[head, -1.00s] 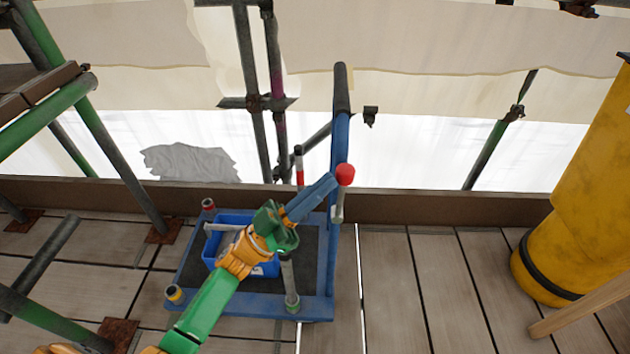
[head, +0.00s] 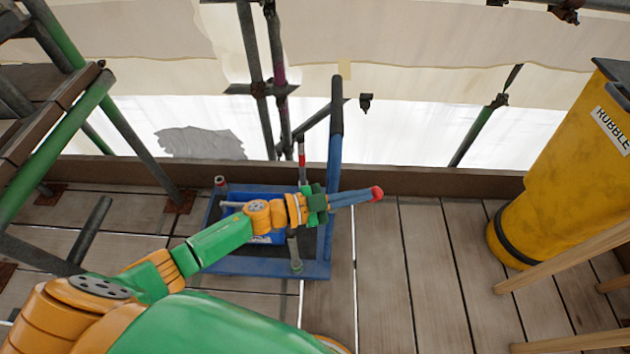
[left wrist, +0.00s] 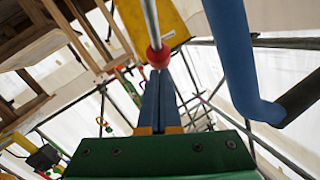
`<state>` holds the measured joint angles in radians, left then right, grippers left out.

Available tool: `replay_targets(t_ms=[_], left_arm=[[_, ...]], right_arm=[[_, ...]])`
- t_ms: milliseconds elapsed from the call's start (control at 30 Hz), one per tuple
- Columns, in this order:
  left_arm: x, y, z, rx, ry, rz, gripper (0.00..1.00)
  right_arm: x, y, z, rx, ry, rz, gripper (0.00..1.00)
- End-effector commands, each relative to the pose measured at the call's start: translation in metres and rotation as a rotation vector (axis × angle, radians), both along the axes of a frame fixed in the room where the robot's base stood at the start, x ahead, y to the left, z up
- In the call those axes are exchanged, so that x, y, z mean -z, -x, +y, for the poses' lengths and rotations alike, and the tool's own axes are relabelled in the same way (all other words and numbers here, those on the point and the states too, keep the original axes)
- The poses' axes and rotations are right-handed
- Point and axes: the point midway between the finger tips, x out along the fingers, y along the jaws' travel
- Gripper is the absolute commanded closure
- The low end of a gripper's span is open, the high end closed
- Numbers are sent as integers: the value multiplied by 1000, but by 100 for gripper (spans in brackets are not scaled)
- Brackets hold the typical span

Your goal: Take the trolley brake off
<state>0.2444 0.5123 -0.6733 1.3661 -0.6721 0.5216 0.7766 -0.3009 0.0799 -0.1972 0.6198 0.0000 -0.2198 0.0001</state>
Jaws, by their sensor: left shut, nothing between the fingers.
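The blue trolley (head: 312,270) stands on the plank deck, its blue push handle (head: 335,150) upright at its right side. The brake lever's red knob (head: 376,193) lies out to the right of the handle, right at the tips of my left gripper (head: 362,196). That gripper is shut and empty, its blue fingers pointing right. In the left wrist view the knob (left wrist: 158,57) sits just past the fingertips (left wrist: 158,78), with the grey lever rod (left wrist: 151,25) running up from it. Contact cannot be told for certain. The head view hides the rod.
A blue crate (head: 240,197) sits on the trolley behind my arm. Scaffold poles (head: 125,130) stand at the left, and a yellow rubble chute (head: 560,170) at the right, near wooden rails (head: 570,256). A toe board (head: 440,180) edges the deck. Planks right of the trolley are clear.

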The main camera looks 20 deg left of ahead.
Motion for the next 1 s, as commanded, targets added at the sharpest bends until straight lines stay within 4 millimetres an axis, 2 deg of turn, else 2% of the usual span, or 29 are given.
replay_targets(t_ms=[233,800,933,1000], left_arm=[[4,-2,-9,1,3,0,100],[8,-3,-11,1,4,0,100],[6,-3,-11,1,4,0,100],[-1,-3,-10,0,4,0,100]], right_arm=[[-7,-1,-1,-1,2,-1,50],[-8,-1,0,-4,0,-1,50],[-10,-1,0,-4,0,-1,50],[-17,-1,0,-4,0,-1,50]])
